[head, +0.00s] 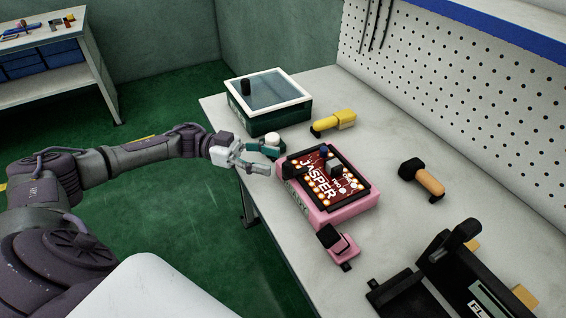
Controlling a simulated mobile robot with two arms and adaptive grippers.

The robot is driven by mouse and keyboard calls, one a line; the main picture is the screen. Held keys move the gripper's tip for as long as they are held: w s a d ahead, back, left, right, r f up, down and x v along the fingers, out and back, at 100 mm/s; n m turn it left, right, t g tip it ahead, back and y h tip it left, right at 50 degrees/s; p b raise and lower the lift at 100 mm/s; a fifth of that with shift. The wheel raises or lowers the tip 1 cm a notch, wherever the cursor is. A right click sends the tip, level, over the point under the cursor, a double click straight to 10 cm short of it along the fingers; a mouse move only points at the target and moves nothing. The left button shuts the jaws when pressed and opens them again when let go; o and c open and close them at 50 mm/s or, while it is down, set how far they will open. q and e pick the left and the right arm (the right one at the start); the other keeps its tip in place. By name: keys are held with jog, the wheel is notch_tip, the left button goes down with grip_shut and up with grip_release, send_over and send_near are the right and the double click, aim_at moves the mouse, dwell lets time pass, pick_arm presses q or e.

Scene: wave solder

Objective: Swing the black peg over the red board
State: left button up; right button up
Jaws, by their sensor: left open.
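The red board (322,178), printed "JASPER", lies in a black frame on a pink fixture (347,213) near the left edge of the bench. Small black, blue and grey parts stand at its far end. A small black piece (282,173) sits at the fixture's left edge; I cannot tell if it is the black peg. A pink and black part (331,238) stands at the fixture's near side. My left gripper (264,160) is open just left of the fixture. A teal part with a white knob (272,138) is beside its fingers; I cannot tell whether they touch. My right gripper is out of view.
A green box (270,122) with a glassy top and black knob stands at the back. A black device (460,270) fills the front right. A pegboard (470,90) bounds the bench.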

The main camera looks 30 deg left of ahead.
pick_arm(q)
jog(key=v, duration=0.6)
jog(key=shift+a, duration=0.3)
jog(key=shift+s, duration=0.1)
